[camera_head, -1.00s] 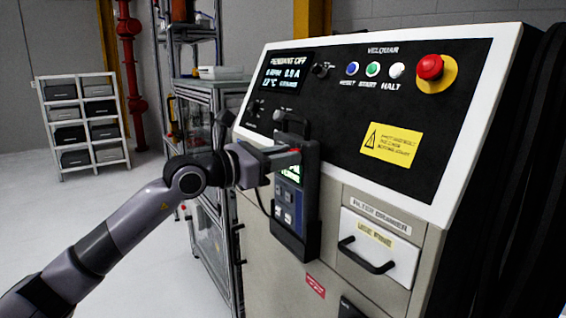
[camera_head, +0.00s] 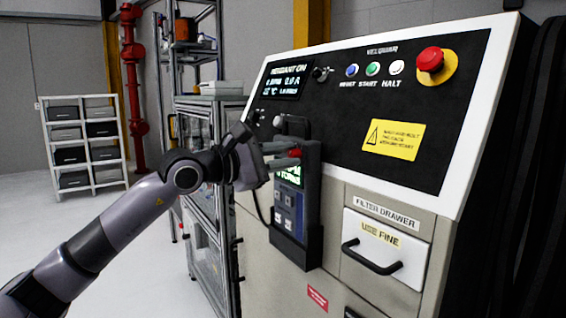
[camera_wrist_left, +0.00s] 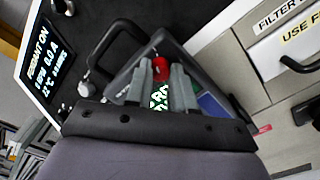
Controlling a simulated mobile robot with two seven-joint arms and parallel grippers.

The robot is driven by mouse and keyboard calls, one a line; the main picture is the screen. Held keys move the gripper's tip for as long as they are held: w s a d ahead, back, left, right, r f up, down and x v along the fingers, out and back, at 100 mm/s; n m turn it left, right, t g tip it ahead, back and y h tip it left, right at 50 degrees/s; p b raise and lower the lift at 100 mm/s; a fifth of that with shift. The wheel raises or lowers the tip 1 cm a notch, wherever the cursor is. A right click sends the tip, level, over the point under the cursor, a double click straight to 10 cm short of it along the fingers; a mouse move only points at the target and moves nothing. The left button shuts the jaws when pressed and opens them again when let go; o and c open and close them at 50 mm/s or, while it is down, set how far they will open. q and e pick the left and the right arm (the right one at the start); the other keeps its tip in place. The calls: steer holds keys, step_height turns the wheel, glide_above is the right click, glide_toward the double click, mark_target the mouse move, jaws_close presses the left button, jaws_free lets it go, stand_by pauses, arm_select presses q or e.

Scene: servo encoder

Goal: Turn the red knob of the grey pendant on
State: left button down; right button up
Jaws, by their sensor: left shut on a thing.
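The grey pendant (camera_head: 311,200) sits upright in a dark holder on the front of the machine. Its red knob (camera_head: 295,153) is near its top, and the knob also shows in the left wrist view (camera_wrist_left: 161,68). My left gripper (camera_head: 288,157) reaches in from the left and is shut on the red knob, with one finger on each side of it (camera_wrist_left: 160,84). The pendant's lit green screen (camera_wrist_left: 158,97) is partly hidden behind the fingers. The machine's display (camera_head: 284,79) reads "PENDANT ON". My right gripper is not in view.
The sloped panel carries a red emergency button (camera_head: 431,60), small blue, green and white buttons, and a yellow label (camera_head: 394,139). A filter drawer (camera_head: 383,250) with a black handle is right of the pendant. A metal rack (camera_head: 208,130) stands behind my left arm.

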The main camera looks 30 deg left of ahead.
arm_select(q)
steer(key=shift+m, duration=0.5)
steer(key=c, duration=1)
jaws_free()
steer(key=shift+o, duration=0.2)
steer(key=b+v, duration=0.4)
steer(key=v, duration=0.3)
steer(key=shift+s, duration=0.1)
